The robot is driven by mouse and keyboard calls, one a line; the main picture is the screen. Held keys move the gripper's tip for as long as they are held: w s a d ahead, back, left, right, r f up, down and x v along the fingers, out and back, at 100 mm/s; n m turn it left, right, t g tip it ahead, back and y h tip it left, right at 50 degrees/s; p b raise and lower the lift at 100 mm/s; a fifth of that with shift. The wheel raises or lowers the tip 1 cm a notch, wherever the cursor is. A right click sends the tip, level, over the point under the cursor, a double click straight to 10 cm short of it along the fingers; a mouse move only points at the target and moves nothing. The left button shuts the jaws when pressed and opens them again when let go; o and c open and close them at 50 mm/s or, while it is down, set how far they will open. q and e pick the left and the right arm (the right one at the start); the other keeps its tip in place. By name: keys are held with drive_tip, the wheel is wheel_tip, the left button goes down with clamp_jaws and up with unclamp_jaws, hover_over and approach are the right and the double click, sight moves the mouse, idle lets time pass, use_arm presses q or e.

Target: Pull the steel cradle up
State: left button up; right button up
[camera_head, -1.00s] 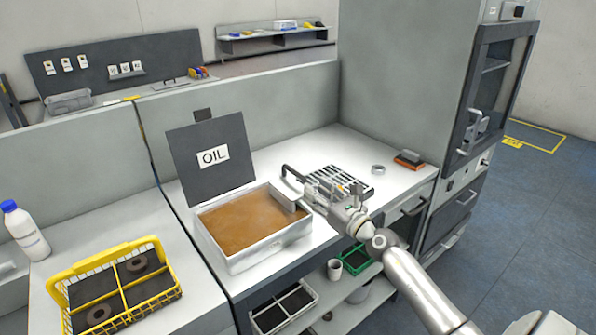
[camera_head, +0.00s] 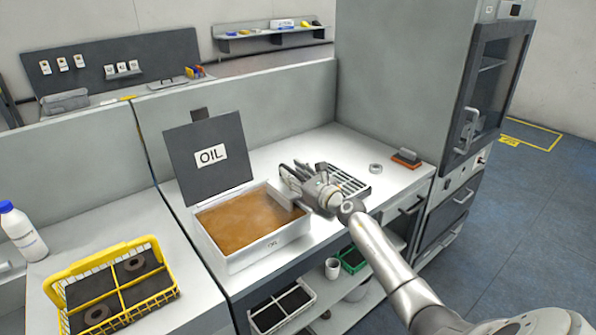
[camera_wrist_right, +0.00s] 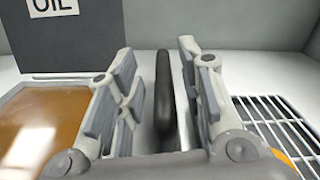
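The oil bath (camera_head: 265,247) is a light metal box of brown oil with its dark "OIL" lid (camera_head: 208,157) standing open. The steel cradle (camera_head: 285,198) sits at the bath's right end, partly hidden by my right gripper. My right gripper (camera_head: 296,172) is over that end. In the right wrist view a dark upright handle bar (camera_wrist_right: 164,100) stands between the two open fingers of the right gripper (camera_wrist_right: 158,95), with gaps on both sides. The cradle's lower part is hidden. My left gripper is not in view.
A slatted rack (camera_head: 345,184) lies right of the bath, near my right wrist. A grey ring (camera_head: 376,168) and an orange-based block (camera_head: 406,158) lie farther right. A yellow basket (camera_head: 122,297) and white bottle (camera_head: 24,232) stand at left.

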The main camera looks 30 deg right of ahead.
drive_tip(key=shift+w+a, duration=0.1)
drive_tip(key=shift+w, duration=0.5)
drive_tip(key=shift+c, duration=0.2)
clamp_jaws()
